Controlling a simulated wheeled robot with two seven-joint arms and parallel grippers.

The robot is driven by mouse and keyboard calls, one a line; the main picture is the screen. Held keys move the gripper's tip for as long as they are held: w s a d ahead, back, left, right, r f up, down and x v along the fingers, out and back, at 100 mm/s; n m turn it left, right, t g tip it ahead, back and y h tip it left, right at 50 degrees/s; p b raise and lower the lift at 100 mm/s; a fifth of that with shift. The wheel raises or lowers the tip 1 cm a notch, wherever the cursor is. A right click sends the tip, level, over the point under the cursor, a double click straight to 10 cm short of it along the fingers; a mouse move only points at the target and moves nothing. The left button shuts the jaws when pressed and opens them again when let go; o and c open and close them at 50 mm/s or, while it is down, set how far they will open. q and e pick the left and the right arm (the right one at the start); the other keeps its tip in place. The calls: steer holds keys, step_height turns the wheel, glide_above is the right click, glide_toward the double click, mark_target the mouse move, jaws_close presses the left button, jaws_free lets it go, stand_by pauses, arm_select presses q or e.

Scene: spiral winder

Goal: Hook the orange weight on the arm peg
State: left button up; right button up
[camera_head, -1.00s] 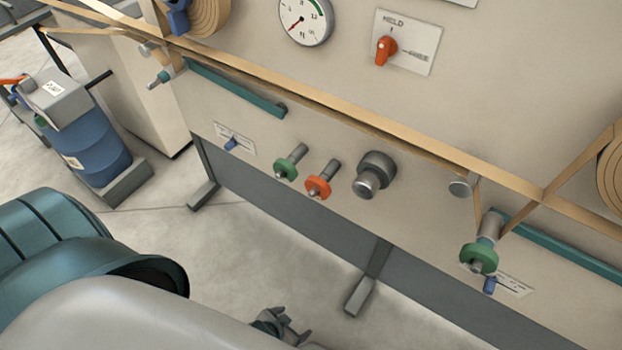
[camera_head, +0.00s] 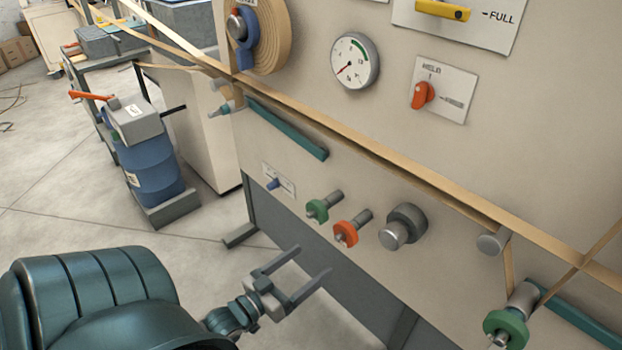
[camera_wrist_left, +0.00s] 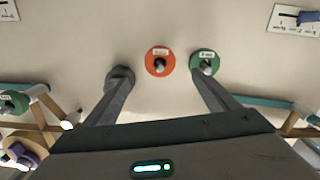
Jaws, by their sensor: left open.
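The orange weight (camera_head: 346,234) is a ring on a short grey peg on the beige panel, between a green weight (camera_head: 317,210) and a grey knob (camera_head: 397,230). My left gripper (camera_head: 312,262) is open and empty, below the orange weight and apart from it. In the left wrist view the orange weight (camera_wrist_left: 160,62) shows between and beyond the fingers (camera_wrist_left: 162,84). Another green weight (camera_head: 506,328) hangs on a peg at lower right. A small teal-tipped peg (camera_head: 226,108) sticks out at the left teal bar (camera_head: 288,128). My right gripper is out of view.
A tan strip (camera_head: 400,165) runs across the panel above the weights. A gauge (camera_head: 355,61) and a red-orange switch (camera_head: 423,95) sit higher. A blue drum (camera_head: 152,170) stands at left. The floor (camera_head: 70,215) between is clear.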

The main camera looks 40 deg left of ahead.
mark_target(353, 227)
arm_select(q)
steer(key=shift+r, duration=0.15)
steer(key=w, duration=1)
steer(key=w+d, duration=0.1)
steer(key=w, duration=0.5)
steer(key=shift+w+d+p, duration=0.1)
steer(key=shift+p, duration=0.25)
steer(key=shift+w, duration=0.6)
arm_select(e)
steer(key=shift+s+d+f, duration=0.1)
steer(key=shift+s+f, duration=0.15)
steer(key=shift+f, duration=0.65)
arm_select(q)
steer(key=c, duration=1.9)
steer(key=shift+c, duration=0.3)
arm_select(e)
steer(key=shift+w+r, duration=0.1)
